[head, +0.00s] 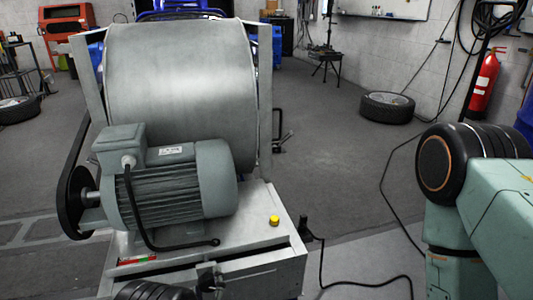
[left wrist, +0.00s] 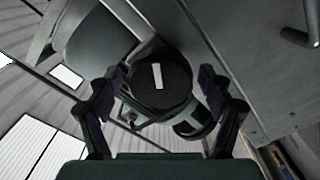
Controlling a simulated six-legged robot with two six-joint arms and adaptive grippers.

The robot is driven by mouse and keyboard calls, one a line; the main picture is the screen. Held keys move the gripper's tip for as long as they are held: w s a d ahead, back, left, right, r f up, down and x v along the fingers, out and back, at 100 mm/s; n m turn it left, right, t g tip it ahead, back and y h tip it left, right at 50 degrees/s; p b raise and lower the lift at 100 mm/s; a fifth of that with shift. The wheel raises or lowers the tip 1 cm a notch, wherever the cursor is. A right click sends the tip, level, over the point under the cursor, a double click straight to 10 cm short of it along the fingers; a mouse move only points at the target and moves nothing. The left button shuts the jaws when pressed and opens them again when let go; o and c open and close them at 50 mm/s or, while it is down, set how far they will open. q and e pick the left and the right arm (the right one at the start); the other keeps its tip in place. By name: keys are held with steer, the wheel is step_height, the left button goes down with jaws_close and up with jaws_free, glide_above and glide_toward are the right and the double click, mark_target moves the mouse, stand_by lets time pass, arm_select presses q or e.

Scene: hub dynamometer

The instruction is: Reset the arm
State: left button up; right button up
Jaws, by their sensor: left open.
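My left gripper (head: 209,279) shows only in part at the bottom of the head view, dark against the front of the grey machine housing. In the left wrist view its two dark fingers (left wrist: 158,82) stand apart, with a gap between them. Behind the gap is a round dark part with a white mark, which I cannot identify. I see nothing held. A dark round joint of my left arm shows at the bottom edge of the head view. My right arm's green links and black joint fill the right side of the head view; its gripper is out of view.
The dynamometer's large steel drum (head: 180,85) and green-grey motor (head: 170,185) stand close ahead. A yellow button (head: 274,220) sits on the housing's top (head: 250,235). Cables cross the floor at right. A tyre (head: 387,107) and a red extinguisher (head: 484,82) are farther back.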

arm_select(q)
steer(key=m, duration=0.7)
steer(key=shift+d, duration=0.1)
steer(key=m, duration=0.6)
steer(key=shift+d+m+b, duration=0.1)
steer(key=shift+m+b, duration=0.2)
stand_by(0.4)
